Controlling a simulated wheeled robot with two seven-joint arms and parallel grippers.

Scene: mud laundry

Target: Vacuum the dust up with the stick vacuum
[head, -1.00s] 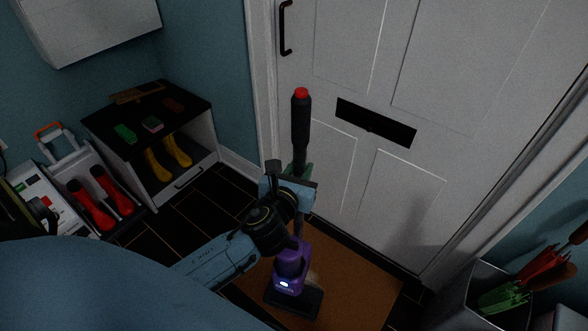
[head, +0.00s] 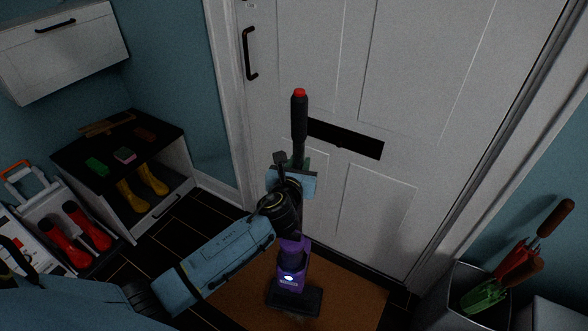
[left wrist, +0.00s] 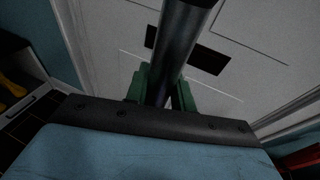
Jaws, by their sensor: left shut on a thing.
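The stick vacuum (head: 300,125) stands nearly upright in the head view, with a black handle with a red top, a purple lower body with a lit light, and a dark floor head (head: 294,299) on the brown doormat (head: 345,300). My left gripper (head: 293,165) is shut on the vacuum's black shaft. In the left wrist view the shaft (left wrist: 178,45) runs up between the green fingers. A faint pale patch of dust (head: 297,319) shows at the front edge of the floor head. My right gripper is not in view.
A white door (head: 390,210) stands just behind the vacuum. A shoe bench (head: 165,170) with yellow boots is at left, beside red boots (head: 75,235). A bin (head: 460,300) with garden tools is at right. Dark tiles lie left of the mat.

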